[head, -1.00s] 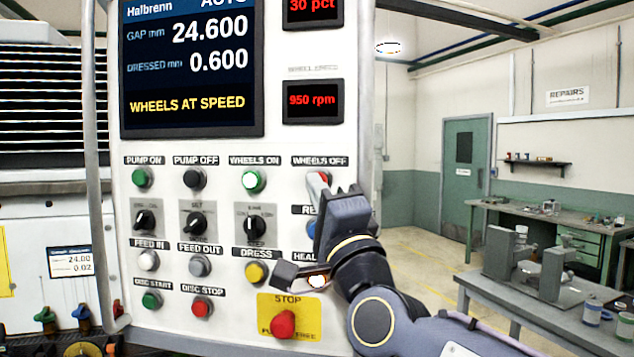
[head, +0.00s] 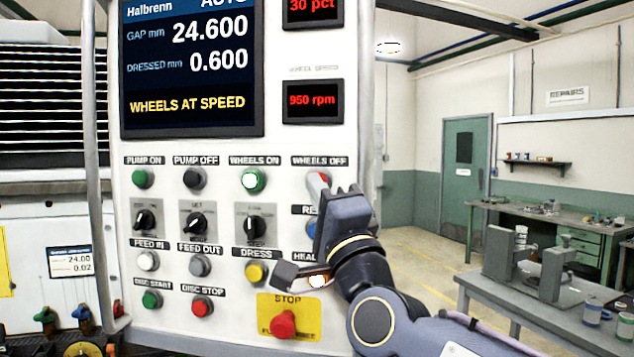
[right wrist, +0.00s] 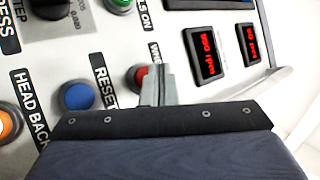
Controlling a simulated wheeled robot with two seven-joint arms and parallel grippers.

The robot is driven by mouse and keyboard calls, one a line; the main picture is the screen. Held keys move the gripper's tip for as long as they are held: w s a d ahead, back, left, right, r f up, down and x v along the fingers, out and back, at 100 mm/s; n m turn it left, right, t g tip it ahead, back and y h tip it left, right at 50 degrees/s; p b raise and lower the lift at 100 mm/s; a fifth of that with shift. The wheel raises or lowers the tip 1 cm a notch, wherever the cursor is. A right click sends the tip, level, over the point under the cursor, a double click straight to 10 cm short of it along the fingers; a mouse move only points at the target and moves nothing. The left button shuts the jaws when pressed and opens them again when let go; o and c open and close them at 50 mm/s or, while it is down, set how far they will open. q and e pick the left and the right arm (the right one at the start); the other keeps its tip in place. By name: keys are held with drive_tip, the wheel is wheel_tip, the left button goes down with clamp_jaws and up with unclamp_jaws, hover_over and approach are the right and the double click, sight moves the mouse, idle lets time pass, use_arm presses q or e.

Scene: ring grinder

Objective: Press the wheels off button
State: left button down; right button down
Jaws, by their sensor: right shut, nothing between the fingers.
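The red wheels off button (head: 322,178) is at the right of the top button row on the control panel, under its WHEELS OFF label. It also shows in the right wrist view (right wrist: 143,76), partly hidden by the fingers. My right gripper (head: 318,187) is shut and empty, its fingertips right at the button. In the right wrist view the fingertips (right wrist: 155,75) overlap the button's edge; I cannot tell whether they touch or press it. The screen (head: 190,65) reads WHEELS AT SPEED, and the speed display (head: 313,100) reads 950 rpm. My left gripper is not in view.
The green wheels on button (head: 253,180) is lit, left of my gripper. The blue reset button (right wrist: 77,97) sits close below the fingers. A red stop button (head: 283,324) is lower on the panel. Workbenches (head: 540,212) stand well off to the right.

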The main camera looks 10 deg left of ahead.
drive_tip(key=shift+w, duration=0.45)
drive_tip(key=shift+w, duration=0.2)
idle(0.5)
drive_tip(key=shift+w+d+r+b, duration=0.1)
drive_tip(key=shift+w+b, duration=0.15)
drive_tip(key=shift+b, duration=0.05)
idle(0.4)
drive_tip(key=shift+w, duration=0.15)
idle(0.5)
drive_tip(key=shift+s+a+f+b, duration=0.2)
drive_tip(key=shift+s+f+b, duration=0.15)
drive_tip(key=shift+s, duration=0.35)
